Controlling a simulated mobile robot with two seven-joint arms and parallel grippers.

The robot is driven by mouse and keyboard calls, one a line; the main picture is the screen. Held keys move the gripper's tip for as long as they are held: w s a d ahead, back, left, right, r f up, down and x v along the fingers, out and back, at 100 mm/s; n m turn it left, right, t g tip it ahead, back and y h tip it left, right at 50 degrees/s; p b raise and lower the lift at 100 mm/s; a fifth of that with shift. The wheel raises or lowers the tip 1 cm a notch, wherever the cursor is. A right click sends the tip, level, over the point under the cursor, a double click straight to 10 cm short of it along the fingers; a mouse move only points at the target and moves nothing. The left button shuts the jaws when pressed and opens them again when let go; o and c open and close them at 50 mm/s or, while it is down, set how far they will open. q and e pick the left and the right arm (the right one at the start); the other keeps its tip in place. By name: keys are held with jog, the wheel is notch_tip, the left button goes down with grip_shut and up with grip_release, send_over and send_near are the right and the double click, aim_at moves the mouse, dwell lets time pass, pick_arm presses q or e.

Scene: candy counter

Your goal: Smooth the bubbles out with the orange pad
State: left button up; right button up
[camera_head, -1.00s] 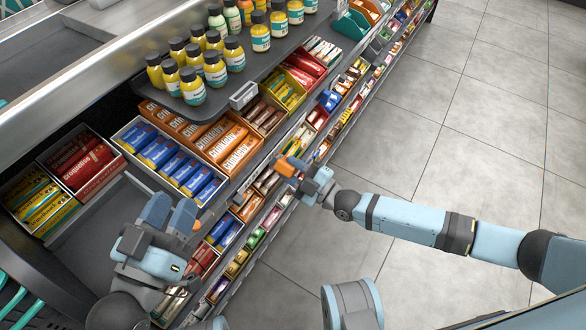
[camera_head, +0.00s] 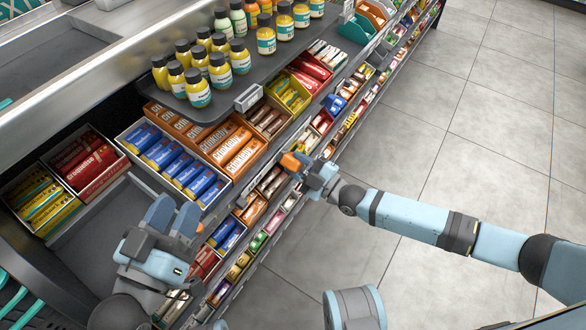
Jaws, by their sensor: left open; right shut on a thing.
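The orange pad (camera_head: 291,162) is a small block at the tip of my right gripper (camera_head: 304,169), beside the front edge of the candy shelf. My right gripper is shut on it. Whether the pad touches the shelf front cannot be told. The surface behind the pad is partly hidden, and no bubbles can be made out. My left gripper (camera_head: 174,214) is open and empty, over the lower left of the shelf in front of the blue candy boxes.
Bottles (camera_head: 197,88) stand on a grey tray (camera_head: 245,78) above the candy. Boxes of orange bars (camera_head: 238,150), blue bars (camera_head: 200,180) and red bars (camera_head: 85,165) fill the shelf. More candy rows line the front below. Tiled floor (camera_head: 430,120) on the right is clear.

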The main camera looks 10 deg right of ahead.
jog(key=shift+w+d+b, duration=1)
jog(key=shift+w+d, duration=1.45)
jog(key=shift+w, duration=0.1)
jog(key=shift+w+d+b, duration=0.4)
jog(key=shift+w+d, duration=0.2)
jog(key=shift+w, duration=0.1)
jog(key=shift+w+d+r, duration=0.15)
jog(key=shift+w+d, duration=0.25)
jog(key=shift+s+a+p, duration=0.85)
jog(key=shift+s+p, duration=0.1)
jog(key=shift+p, duration=0.05)
jog(key=shift+s+a, duration=0.3)
jog(key=shift+s, duration=0.05)
jog(key=shift+s+a+p, duration=1.6)
jog(key=shift+a+p, duration=0.05)
jog(key=shift+a, duration=0.1)
jog(key=shift+s+a+p, duration=1)
jog(key=shift+s+a, duration=0.5)
jog(key=shift+s, duration=0.05)
